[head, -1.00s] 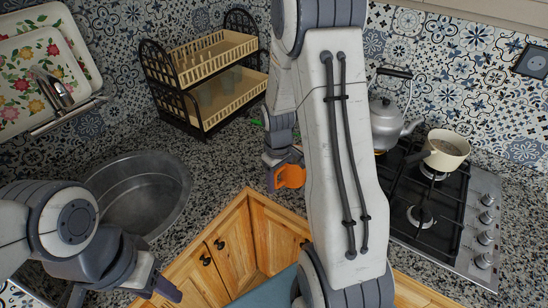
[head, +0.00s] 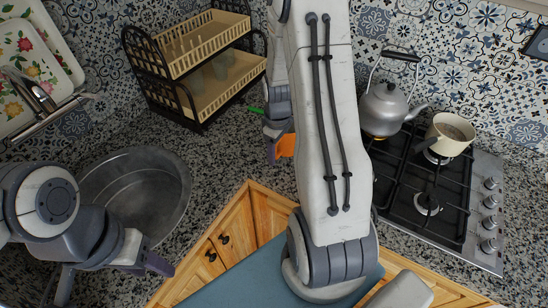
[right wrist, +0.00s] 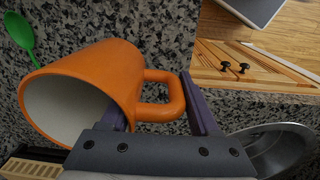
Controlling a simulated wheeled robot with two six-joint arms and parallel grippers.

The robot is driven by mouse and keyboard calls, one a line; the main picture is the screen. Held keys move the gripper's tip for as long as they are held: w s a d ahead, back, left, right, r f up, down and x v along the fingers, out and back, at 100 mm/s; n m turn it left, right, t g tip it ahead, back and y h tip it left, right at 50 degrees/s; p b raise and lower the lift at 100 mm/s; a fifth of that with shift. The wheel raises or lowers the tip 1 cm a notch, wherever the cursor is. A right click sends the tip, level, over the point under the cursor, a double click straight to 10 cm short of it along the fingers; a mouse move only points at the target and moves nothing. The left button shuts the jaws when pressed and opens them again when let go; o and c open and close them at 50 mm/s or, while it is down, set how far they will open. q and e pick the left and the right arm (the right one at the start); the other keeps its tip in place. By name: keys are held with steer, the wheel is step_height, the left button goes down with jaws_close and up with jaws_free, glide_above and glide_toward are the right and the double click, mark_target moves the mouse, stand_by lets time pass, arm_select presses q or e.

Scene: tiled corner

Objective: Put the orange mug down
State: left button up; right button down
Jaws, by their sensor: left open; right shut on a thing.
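The orange mug (head: 287,146) shows in the head view as a small patch beside my right arm, which hides most of it. In the right wrist view the mug (right wrist: 95,82) is large, with its pale open mouth turned to the lower left and its handle (right wrist: 163,100) between my fingers. My right gripper (right wrist: 160,112) is shut on this handle, over the granite counter (head: 218,165). I cannot tell whether the mug touches the counter. My left gripper (head: 150,262) is open and empty at the lower left, in front of the sink.
A two-tier rack (head: 195,75) stands behind the mug, and a green spoon (right wrist: 20,32) lies near it. A sink (head: 140,195) is on the left. A kettle (head: 386,108) and cream pot (head: 448,135) stand on the hob (head: 400,190). Counter between rack and sink looks free.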

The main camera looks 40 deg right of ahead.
steer(key=shift+w+a+f, duration=0.25)
steer(key=shift+a+f, duration=0.15)
steer(key=shift+f, duration=0.05)
step_height(320, 180, down, 3)
steer(key=shift+f+p, duration=0.1)
steer(key=shift+p, duration=0.5)
steer(key=shift+f, duration=0.25)
steer(key=shift+f, duration=0.2)
steer(key=shift+c, duration=0.6)
jaws_free()
steer(key=shift+r, duration=0.2)
